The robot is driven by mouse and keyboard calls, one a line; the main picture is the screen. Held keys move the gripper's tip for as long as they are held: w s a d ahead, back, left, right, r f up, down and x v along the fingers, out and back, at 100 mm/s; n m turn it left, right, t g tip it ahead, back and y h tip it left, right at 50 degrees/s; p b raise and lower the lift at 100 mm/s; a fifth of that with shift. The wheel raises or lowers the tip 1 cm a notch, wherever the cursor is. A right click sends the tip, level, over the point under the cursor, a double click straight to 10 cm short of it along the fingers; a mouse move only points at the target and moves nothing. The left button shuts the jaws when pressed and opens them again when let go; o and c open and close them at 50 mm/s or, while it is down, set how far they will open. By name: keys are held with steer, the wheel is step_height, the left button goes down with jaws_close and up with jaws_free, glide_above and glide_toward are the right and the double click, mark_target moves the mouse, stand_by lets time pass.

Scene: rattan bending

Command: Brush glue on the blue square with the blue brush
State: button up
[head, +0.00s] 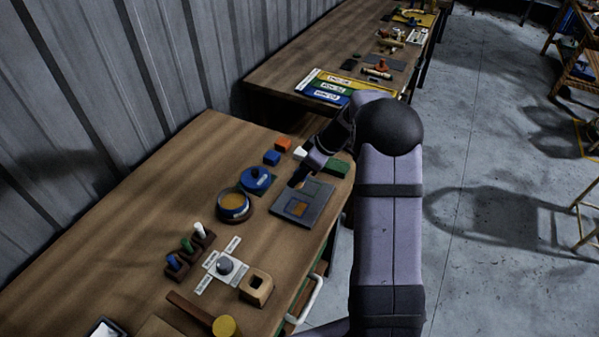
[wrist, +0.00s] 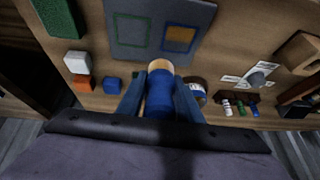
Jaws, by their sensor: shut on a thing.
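My gripper (wrist: 161,80) is shut on the blue brush (wrist: 158,103), a thick blue handle with a pale tan end pointing toward the grey board (wrist: 152,8). In the head view my gripper (head: 306,170) is over the board's far edge, and the brush is mostly hidden. The board (head: 280,211) lies flat on the bench. Whether the brush touches the board cannot be told. The open glue pot (head: 234,203) holds amber glue.
A blue lid (head: 257,179) lies beside the pot. Orange (head: 283,145), blue (head: 271,158), white (head: 300,153) and green (head: 338,167) blocks lie near my gripper. A rack (head: 189,256) of coloured sticks and a wooden block (head: 257,287) stand nearer.

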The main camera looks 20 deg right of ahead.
step_height(320, 180, down, 6)
steer(key=shift+r+b, duration=0.1)
steer(key=shift+b, duration=0.95)
steer(key=shift+s+a, duration=0.45)
steer(key=shift+s+a+f+p, duration=0.2)
steer(key=shift+s+a+p, duration=0.5)
steer(key=shift+s+a, duration=1.2)
steer(key=shift+r+p, duration=0.25)
steer(key=shift+p, duration=0.3)
steer(key=shift+w+d+f, duration=0.1)
steer(key=shift+d+f, duration=0.05)
steer(key=shift+f, duration=0.15)
steer(key=shift+w+d+f, duration=0.1)
steer(key=shift+w+d, duration=0.2)
steer(key=shift+w, duration=0.05)
steer(key=shift+w+d+b, duration=0.7)
steer(key=shift+w+d, duration=1.15)
steer(key=shift+d, duration=0.05)
step_height(320, 180, up, 3)
steer(key=shift+w+d+f+p, duration=0.1)
steer(key=shift+w+f+p, duration=0.1)
steer(key=shift+p, duration=0.15)
steer(key=shift+s+r+p, duration=0.2)
steer(key=shift+r+p, duration=0.1)
steer(key=shift+r, duration=0.4)
steer(key=shift+r+p, duration=0.85)
steer(key=shift+r, duration=1.3)
